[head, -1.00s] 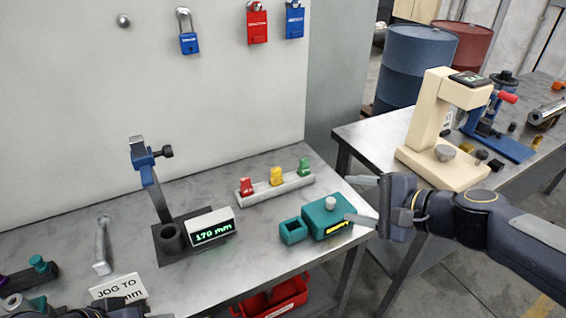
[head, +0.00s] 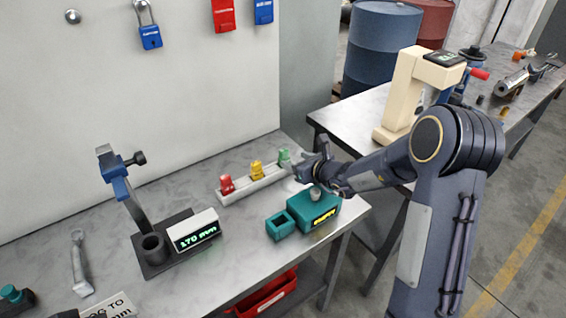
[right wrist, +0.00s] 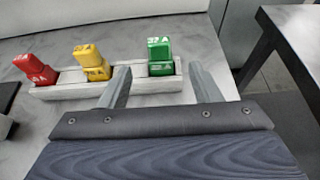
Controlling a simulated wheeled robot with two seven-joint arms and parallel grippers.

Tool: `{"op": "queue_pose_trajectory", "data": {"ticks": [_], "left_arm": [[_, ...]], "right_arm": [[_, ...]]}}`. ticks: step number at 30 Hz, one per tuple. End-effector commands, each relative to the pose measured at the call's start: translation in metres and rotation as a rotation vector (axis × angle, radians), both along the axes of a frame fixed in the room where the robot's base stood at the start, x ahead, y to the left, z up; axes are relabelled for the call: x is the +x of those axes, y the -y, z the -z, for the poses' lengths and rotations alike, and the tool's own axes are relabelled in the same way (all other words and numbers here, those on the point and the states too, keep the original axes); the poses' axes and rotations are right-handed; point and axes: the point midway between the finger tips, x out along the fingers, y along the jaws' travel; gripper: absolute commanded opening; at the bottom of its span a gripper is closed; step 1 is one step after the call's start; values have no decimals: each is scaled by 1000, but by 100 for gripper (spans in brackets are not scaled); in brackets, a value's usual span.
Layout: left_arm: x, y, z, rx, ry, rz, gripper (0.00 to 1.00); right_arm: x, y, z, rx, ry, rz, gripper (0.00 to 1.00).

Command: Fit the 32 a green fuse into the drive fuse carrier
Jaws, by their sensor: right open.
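The green fuse (head: 284,157), marked 32 A, stands upright at the right end of a pale rack (head: 262,182). In the right wrist view the green fuse (right wrist: 160,56) appears between and just beyond my open fingertips. My right gripper (head: 303,168) is empty, close to the rack's right end; in its wrist view the jaws (right wrist: 160,84) straddle the fuse's line without visible contact. The drive fuse carrier seems to be the teal unit (head: 325,212) with a grey knob, lit yellow display and small open square socket (head: 282,226). Only a dark sliver of my left arm shows at the bottom edge.
Yellow (head: 257,169) and red (head: 227,185) fuses stand in the same rack. A black stand (head: 153,250) with a 170 mm display (head: 194,230) is to the left. A red bin (head: 268,295) is below the bench edge. A second bench stands at right.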

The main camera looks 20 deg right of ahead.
Motion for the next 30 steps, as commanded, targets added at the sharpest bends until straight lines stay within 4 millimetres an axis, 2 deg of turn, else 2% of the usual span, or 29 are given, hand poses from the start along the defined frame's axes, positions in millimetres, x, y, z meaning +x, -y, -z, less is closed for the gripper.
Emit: {"op": "queue_pose_trajectory", "data": {"ticks": [3, 10, 18, 27, 30], "left_arm": [[0, 0, -5, 0, 0, 0, 36], [0, 0, -9, 0, 0, 0, 36], [0, 0, -18, 0, 0, 0, 36], [0, 0, -18, 0, 0, 0, 36], [0, 0, -18, 0, 0, 0, 36]], "right_arm": [[15, -5, 6, -1, 0, -2, 57], [29, -11, 11, -2, 2, -2, 57], [61, -23, 26, -1, 0, -3, 57], [65, -24, 28, -1, 1, -2, 57], [65, -24, 28, -1, 1, -2, 44]]}}
